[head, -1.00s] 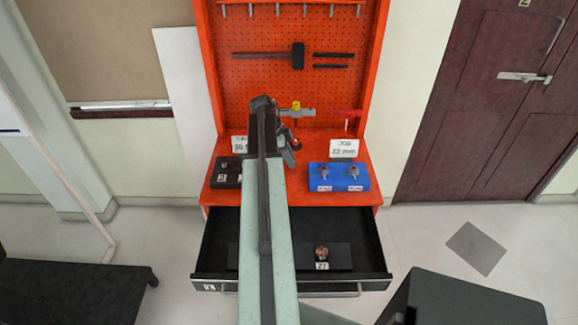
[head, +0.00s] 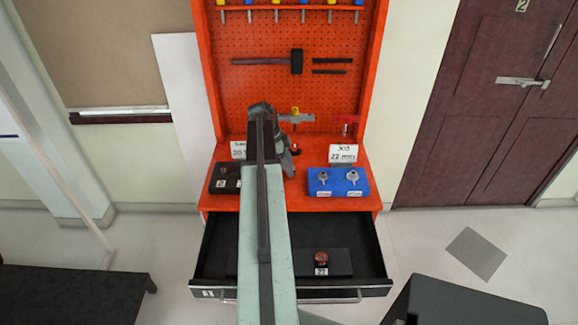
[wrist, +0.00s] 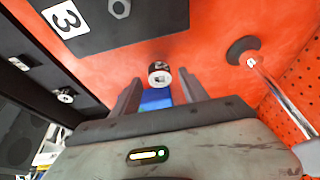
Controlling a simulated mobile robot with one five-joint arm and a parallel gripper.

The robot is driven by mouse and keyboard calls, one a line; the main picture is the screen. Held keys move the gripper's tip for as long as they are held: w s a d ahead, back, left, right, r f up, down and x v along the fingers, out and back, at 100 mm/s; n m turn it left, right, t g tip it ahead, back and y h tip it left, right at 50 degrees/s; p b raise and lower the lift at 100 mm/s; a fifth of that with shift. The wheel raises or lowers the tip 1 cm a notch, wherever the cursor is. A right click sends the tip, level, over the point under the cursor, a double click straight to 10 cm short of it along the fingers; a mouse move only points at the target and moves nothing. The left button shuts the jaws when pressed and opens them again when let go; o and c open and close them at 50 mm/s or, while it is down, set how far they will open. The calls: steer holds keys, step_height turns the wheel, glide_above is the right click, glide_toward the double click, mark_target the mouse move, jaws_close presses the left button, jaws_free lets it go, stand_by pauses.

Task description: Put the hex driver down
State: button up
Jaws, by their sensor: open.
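My gripper (wrist: 157,95) is open over the orange bench top, its two dark fingers apart in the wrist view. A blue piece (wrist: 157,99) shows between the fingers. A short round piece with a silver end (wrist: 160,73) shows just beyond the fingertips. I cannot tell whether these two are one thing, or whether either is the hex driver. In the head view my arm hides most of this spot; a small red-ended part (head: 295,149) shows beside my wrist.
A black block (head: 225,178) lies left of my arm and a blue block (head: 338,190) with two metal pieces lies right. The black drawer (head: 210,265) is open below. A chrome rod with a dark round end (wrist: 243,50) stands close right in the wrist view.

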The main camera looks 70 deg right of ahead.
steer(key=p+v, duration=1)
steer(key=v, duration=0.1)
steer(key=shift+r, duration=0.25)
steer(key=shift+w, duration=0.15)
steer(key=w+a+f+n+t, duration=0.1)
steer(key=w+a+n, duration=0.6)
steer(key=w+a, duration=0.5)
steer(key=w+a+n+t, duration=0.2)
steer(key=w+a+n, duration=0.65)
steer(key=a, duration=0.65)
steer(key=w+a+n, duration=0.2)
steer(key=a+n, duration=0.6)
steer(key=a, duration=1)
steer(key=w+a+n+t+y, duration=0.1)
steer(key=w+a+n, duration=0.2)
steer(key=a+n, duration=0.5)
steer(key=a+f, duration=0.1)
steer(key=a, duration=0.9)
steer(key=shift+w+a+y, duration=0.25)
steer(key=shift+y, duration=0.05)
